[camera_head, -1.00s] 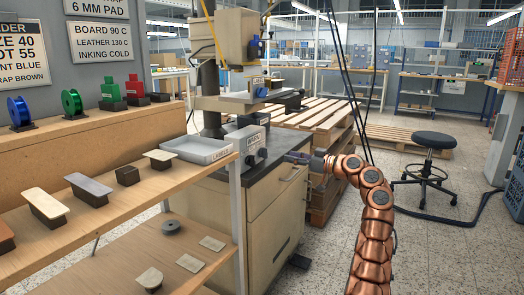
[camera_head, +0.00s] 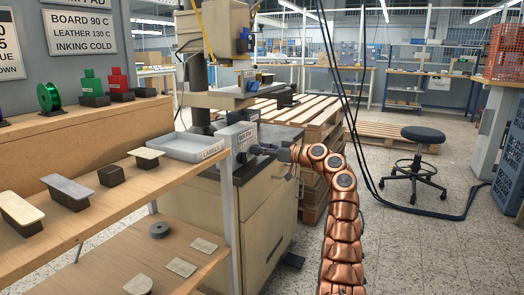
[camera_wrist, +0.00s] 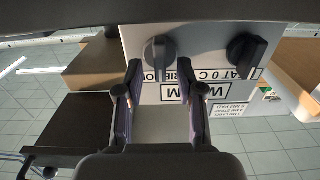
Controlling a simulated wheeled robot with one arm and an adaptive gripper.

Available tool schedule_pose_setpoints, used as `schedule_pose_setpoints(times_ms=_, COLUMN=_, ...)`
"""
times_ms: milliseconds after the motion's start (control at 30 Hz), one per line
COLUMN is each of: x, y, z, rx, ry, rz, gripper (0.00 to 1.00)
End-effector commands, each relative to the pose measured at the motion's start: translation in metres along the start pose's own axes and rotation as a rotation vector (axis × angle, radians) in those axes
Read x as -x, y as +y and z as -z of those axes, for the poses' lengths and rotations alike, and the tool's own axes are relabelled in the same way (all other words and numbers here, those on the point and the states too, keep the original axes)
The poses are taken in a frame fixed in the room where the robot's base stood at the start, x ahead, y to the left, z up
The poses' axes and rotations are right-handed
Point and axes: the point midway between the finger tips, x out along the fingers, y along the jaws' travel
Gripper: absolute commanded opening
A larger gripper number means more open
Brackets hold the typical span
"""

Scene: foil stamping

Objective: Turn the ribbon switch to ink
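The grey control box (camera_head: 240,136) stands on the cabinet top, below the press head. In the wrist view its face (camera_wrist: 140,40) carries two dark knobs. The left knob (camera_wrist: 158,58) has a partly hidden label that seems to begin "RIB", so it looks like the ribbon switch. The right knob (camera_wrist: 245,52) has a label reading "AT 0 C". My gripper (camera_wrist: 159,68) is open, with its two fingertips apart on either side of the left knob. I cannot tell whether they touch it. In the head view my gripper (camera_head: 262,150) is at the box front.
A grey tray (camera_head: 190,148) sits left of the box, on the wooden shelf unit (camera_head: 120,205) with several stamping blocks. A plate partly reading "W" and "M" (camera_wrist: 210,92) lies below the knobs. Open floor is at right, with a stool (camera_head: 420,150).

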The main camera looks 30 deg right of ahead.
Motion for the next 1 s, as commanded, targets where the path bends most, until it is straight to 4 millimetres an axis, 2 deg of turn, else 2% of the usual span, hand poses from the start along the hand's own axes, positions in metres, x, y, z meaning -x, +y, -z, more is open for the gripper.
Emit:
schedule_pose_setpoints(times_ms=300, x=-0.0021, y=-0.0005, z=0.0001, rx=0.000, ry=-0.001, rz=0.001, gripper=0.36)
schedule_pose_setpoints(times_ms=667, x=-0.0020, y=-0.0005, z=0.0001, rx=0.000, ry=-0.001, rz=0.001, gripper=0.00)
schedule_pose_setpoints(times_ms=1000, x=-0.0020, y=-0.0005, z=0.0001, rx=-0.005, ry=-0.001, rz=0.001, gripper=0.00)
